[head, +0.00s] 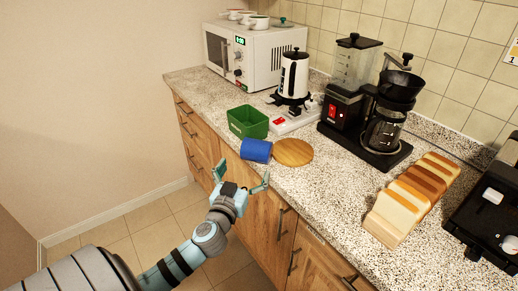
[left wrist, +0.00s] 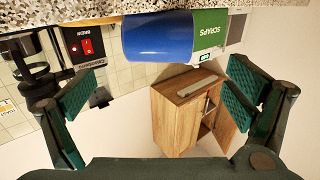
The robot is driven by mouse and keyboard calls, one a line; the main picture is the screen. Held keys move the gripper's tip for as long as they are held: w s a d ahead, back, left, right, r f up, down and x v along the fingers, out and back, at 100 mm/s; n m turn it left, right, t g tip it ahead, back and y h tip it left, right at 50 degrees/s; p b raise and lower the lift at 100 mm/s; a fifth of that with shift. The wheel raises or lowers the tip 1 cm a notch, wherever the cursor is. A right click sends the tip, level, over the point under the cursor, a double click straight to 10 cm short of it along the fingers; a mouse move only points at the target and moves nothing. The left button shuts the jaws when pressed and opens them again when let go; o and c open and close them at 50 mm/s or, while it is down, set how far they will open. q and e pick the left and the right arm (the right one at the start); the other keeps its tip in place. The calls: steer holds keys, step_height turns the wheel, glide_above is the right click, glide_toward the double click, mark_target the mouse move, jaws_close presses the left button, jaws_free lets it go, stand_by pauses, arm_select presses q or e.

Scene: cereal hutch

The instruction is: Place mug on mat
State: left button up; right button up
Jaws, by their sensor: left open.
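A blue mug (head: 256,150) is on the counter near its front edge, between the green bin and a round wooden mat (head: 293,152). It is beside the mat, not on it. No handle shows, and I cannot tell surely whether it is upright. My left gripper (head: 242,175) is open and empty in front of the counter edge, its fingers spread toward the mug. In the left wrist view, the mug (left wrist: 158,37) is ahead between the two spread fingers (left wrist: 165,75), apart from both. The mat does not show clearly there. My right gripper is not in view.
The green bin (head: 248,122), labelled SCRAPS in the left wrist view (left wrist: 209,33), stands just behind the mug. A kettle (head: 294,75), coffee maker (head: 385,120), bread loaf (head: 412,198), toaster (head: 490,215) and microwave (head: 255,55) line the counter. Bare counter (head: 325,185) lies right of the mat.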

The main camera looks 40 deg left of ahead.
mark_target(253, 155)
arm_select(q)
steer(key=x, duration=0.6)
steer(key=shift+w+f+p, duration=0.1)
steer(key=shift+w+p, duration=0.05)
steer(key=shift+p, duration=0.15)
steer(key=x, duration=0.5)
steer(key=shift+d, duration=0.2)
steer(key=shift+w+a, duration=0.1)
steer(key=shift+w, duration=0.2)
steer(key=shift+s, duration=0.1)
steer(key=c, duration=1.6)
